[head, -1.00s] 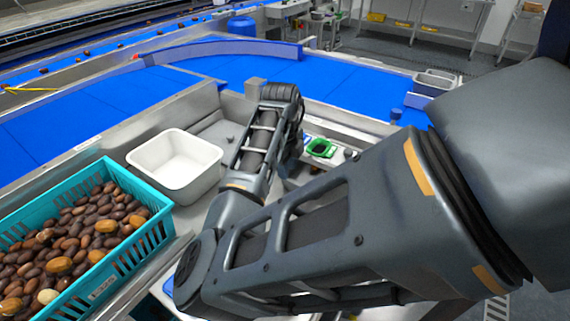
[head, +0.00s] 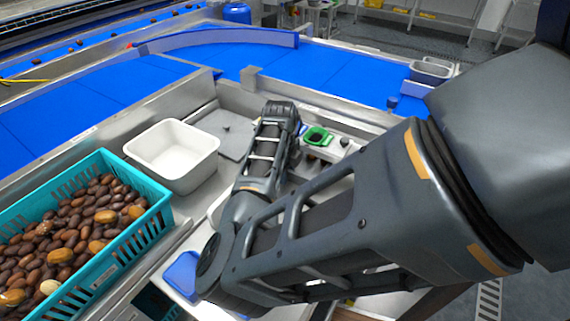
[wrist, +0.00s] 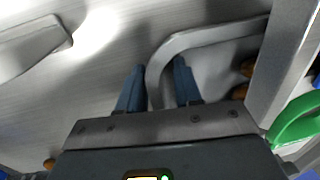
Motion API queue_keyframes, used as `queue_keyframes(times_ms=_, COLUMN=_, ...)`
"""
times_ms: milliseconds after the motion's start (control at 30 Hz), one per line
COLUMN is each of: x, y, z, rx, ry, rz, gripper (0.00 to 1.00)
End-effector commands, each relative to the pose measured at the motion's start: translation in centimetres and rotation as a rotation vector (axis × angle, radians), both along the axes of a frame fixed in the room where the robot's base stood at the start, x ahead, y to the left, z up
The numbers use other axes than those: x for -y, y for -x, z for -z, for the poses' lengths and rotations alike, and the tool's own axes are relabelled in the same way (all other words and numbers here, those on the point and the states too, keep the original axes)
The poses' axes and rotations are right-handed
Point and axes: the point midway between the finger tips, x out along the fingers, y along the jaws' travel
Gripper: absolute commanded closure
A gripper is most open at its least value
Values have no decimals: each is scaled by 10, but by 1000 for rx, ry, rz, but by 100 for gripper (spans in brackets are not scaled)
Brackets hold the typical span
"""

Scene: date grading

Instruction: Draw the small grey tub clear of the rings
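In the wrist view a light grey tub (wrist: 208,38) shows its rounded rim and corner, with brown dates partly visible inside at the right. My gripper (wrist: 159,66) has its two blue fingers apart, one on each side of the tub's wall. A gap shows between the wall and at least the right finger, so the wall does not look clamped. A green ring (wrist: 298,122) lies to the right, beyond a grey bar; it also shows in the head view (head: 318,136). In the head view my arm hides the gripper's fingertips and most of the tub.
A larger white tub (head: 172,174) stands left of my arm, behind a teal crate (head: 152,222) full of dates. A blue item (head: 182,274) lies by my elbow. Another grey edge (wrist: 35,45) shows at the wrist view's upper left. Blue conveyors run behind.

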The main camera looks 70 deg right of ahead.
Motion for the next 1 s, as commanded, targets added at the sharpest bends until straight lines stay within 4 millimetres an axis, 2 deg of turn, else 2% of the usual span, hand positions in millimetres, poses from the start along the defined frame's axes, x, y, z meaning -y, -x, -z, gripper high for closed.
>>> queue_keyframes(times_ms=333, x=0, y=0, z=4, rx=1, ry=-1, rz=1, gripper=66)
queue_keyframes(times_ms=700, x=0, y=0, z=4, rx=0, ry=0, rz=1, gripper=100)
queue_keyframes(times_ms=1000, x=1, y=0, z=4, rx=1, ry=-1, rz=0, gripper=100)
